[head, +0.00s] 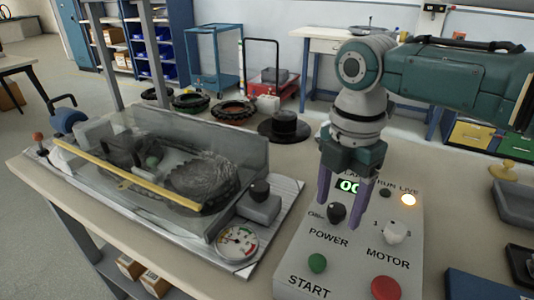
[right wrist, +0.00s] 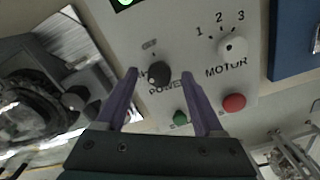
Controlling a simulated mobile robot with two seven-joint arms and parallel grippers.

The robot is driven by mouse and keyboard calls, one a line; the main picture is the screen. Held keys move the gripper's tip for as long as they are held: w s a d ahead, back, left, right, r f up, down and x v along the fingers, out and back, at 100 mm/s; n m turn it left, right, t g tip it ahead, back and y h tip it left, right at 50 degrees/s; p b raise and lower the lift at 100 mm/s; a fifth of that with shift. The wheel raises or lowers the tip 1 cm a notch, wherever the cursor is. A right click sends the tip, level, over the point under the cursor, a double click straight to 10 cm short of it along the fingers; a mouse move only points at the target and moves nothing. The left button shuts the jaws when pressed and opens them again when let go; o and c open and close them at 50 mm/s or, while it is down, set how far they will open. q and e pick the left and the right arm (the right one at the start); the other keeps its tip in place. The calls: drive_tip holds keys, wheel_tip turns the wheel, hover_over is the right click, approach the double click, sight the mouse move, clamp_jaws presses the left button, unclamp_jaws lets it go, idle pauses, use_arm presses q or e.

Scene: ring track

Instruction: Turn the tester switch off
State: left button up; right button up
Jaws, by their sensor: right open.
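The tester's control box (head: 345,262) stands on the bench, with a black POWER knob (head: 336,212) on its sloped face. My right gripper (head: 338,215) is open, pointing down, with its two purple fingers on either side of that knob. In the right wrist view the POWER knob (right wrist: 159,74) sits between the open fingertips, with a small gap visible on each side. An OFF mark (right wrist: 149,44) shows near the knob; its pointer direction is hard to read. My left gripper is out of view.
A white MOTOR knob (head: 395,231), a green START button (head: 317,263) and a red button (head: 385,288) are close by on the panel. A clear-covered test rig (head: 190,160) with a gauge (head: 238,243) stands left. Dark trays (head: 515,203) lie right.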

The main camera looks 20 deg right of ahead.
clamp_jaws()
idle(0.6)
